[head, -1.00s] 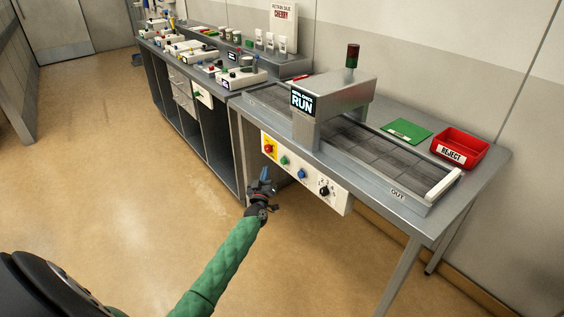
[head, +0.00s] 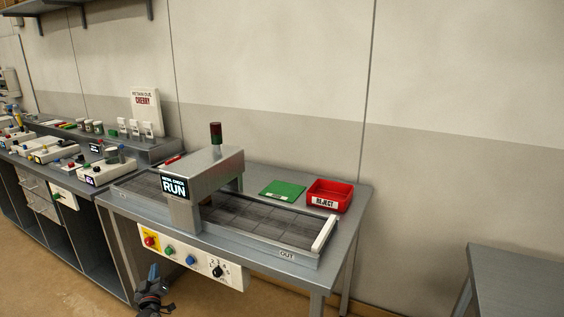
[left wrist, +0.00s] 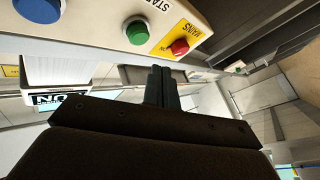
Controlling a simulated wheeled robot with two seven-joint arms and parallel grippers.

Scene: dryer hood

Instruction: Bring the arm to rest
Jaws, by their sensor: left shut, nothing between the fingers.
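My left gripper (head: 153,272) is at the bottom of the head view, in front of and below the machine's control panel (head: 192,259). Its fingers are shut with nothing between them. In the left wrist view the closed fingers (left wrist: 162,88) point toward the table's underside, and the panel's blue, green and red buttons pass above them. The gripper looks apart from the panel. Most of the left arm is out of the head view. My right gripper is not in view.
The metal check machine (head: 204,180) shows RUN on its screen. A green card (head: 282,189) and a red REJECT bin (head: 329,195) are on its table. A bench with several small devices (head: 60,155) stands at left. Another grey table (head: 525,285) is at lower right.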

